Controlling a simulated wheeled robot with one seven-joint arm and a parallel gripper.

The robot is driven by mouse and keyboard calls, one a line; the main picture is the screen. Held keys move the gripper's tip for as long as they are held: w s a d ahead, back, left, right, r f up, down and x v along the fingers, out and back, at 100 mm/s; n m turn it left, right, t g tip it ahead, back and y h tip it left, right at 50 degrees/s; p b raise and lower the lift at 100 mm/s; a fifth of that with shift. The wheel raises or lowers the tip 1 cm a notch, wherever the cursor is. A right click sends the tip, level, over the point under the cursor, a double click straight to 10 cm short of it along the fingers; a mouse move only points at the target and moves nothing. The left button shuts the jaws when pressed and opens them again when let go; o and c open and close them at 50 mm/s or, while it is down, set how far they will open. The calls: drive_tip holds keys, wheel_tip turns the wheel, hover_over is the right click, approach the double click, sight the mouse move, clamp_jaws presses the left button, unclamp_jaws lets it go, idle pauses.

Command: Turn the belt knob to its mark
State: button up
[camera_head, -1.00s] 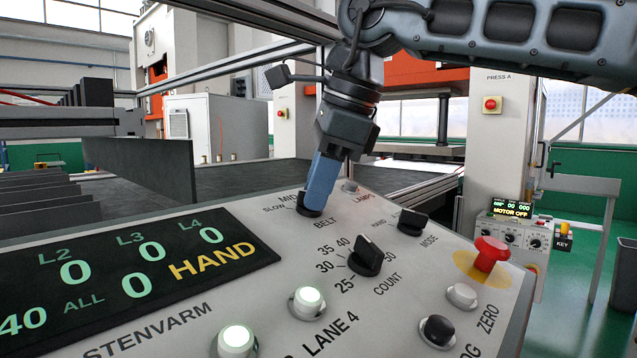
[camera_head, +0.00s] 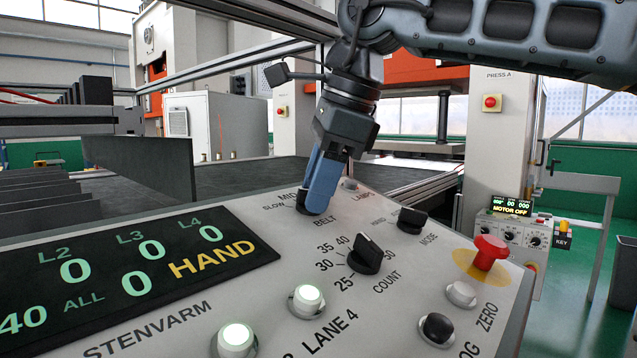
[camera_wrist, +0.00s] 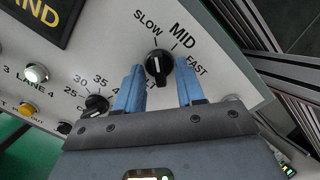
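The belt knob (camera_wrist: 158,67) is black and round with a raised grip and a white line. In the wrist view its line points up toward the SLOW side, left of the MID label (camera_wrist: 183,35); FAST is to the right. My gripper (camera_wrist: 159,75) is open, with one blue finger on each side of the knob and a small gap visible at each side. In the head view my gripper (camera_head: 320,205) reaches down to the panel and hides most of the belt knob (camera_head: 303,207), above the BELT label.
The display (camera_head: 130,265) reads HAND. The count knob is close to my left finger in the wrist view.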

drive_tip(key=b+v, duration=0.1)
drive_tip(key=v, duration=0.6)
drive_tip(key=shift+r, duration=0.4)
drive_tip(key=shift+s+d, duration=0.1)
